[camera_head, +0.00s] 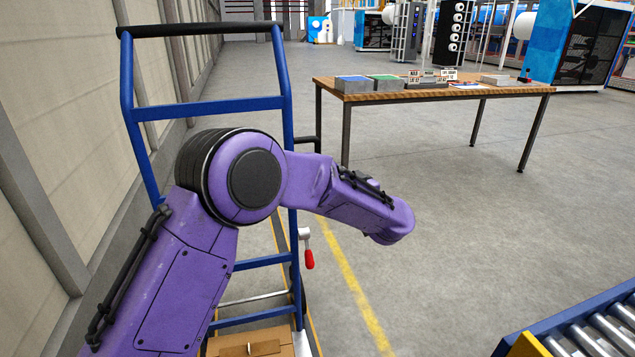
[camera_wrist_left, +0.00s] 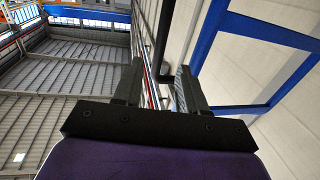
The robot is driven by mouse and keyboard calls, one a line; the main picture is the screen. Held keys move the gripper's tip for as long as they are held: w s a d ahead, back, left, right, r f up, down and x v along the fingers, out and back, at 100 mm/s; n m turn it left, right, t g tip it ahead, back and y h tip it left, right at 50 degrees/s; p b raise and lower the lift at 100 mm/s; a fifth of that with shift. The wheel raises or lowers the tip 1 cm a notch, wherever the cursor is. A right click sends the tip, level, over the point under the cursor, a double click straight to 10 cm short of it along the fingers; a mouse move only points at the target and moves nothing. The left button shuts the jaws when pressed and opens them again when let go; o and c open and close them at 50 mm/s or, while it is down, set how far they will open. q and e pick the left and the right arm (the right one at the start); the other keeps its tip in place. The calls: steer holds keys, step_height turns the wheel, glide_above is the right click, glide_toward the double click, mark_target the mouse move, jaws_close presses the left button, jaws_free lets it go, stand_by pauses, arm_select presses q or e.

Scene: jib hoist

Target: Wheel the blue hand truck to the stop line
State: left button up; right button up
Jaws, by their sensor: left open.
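The blue hand truck (camera_head: 207,108) stands upright at the left in the head view, with a black top bar (camera_head: 200,29). A brown carton (camera_head: 252,342) sits low on it. My purple left arm crosses in front and hides part of the frame. In the left wrist view my left gripper (camera_wrist_left: 159,68) is open. A black bar (camera_wrist_left: 166,35) appears between its fingers there; I cannot tell whether it lies between or beyond them. The blue frame (camera_wrist_left: 207,45) is beside it. Yellow floor lines (camera_head: 355,285) run along the floor; I cannot tell which is the stop line.
A wall (camera_head: 60,110) runs close along the left of the truck. A wooden table (camera_head: 440,92) with flat boxes stands behind to the right. A roller conveyor (camera_head: 590,330) is at the lower right. A red-handled lever (camera_head: 309,258) hangs by the truck. The middle floor is clear.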

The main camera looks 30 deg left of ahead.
arm_select(q)
steer(key=b+x, duration=0.1)
steer(key=x, duration=0.9)
steer(key=shift+f, duration=0.1)
steer(key=shift+s+d, duration=0.1)
jaws_close()
